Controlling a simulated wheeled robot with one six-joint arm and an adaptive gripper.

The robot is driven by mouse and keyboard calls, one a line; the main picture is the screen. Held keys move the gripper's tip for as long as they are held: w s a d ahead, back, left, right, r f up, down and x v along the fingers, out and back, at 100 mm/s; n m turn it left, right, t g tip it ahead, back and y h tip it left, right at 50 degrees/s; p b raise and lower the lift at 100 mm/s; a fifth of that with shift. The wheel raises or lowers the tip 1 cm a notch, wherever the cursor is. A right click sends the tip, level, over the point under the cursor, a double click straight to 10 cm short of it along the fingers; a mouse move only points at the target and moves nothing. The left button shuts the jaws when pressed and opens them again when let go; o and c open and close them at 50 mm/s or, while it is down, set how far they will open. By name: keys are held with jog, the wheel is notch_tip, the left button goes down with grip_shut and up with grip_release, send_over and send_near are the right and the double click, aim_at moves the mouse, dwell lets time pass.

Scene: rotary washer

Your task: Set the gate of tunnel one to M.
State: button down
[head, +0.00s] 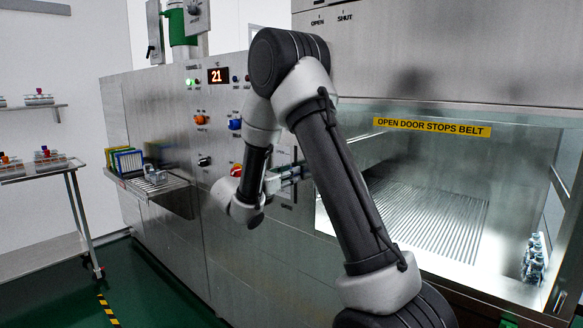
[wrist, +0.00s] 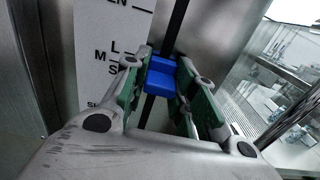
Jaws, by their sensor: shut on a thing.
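The gate's blue slider knob (wrist: 161,78) sits on a dark vertical slot (wrist: 178,25) in the wrist view. My gripper (wrist: 163,85) is around it, its green-padded fingers shut on the knob from both sides. Left of the slot is a white scale plate (wrist: 105,30) with L, M and S marks and partly cut-off words above and below. The knob is near the M and S marks; the finger hides which mark it is level with. In the head view my gripper (head: 290,175) is at the washer's front panel, and my arm hides most of the plate.
The steel front (head: 290,265) has a red "21" display (head: 218,75) and several coloured knobs. An open glass-sided tunnel with a ribbed belt (head: 425,220) lies right of my arm. A shelf with racks (head: 150,185) juts out left. A trolley (head: 45,170) stands far left.

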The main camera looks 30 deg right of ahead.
jog(key=shift+f, duration=0.25)
jog(key=c, duration=1.2)
grip_release()
jog(key=shift+o, duration=0.2)
jog(key=v, duration=1.2)
jog(key=shift+r, duration=0.1)
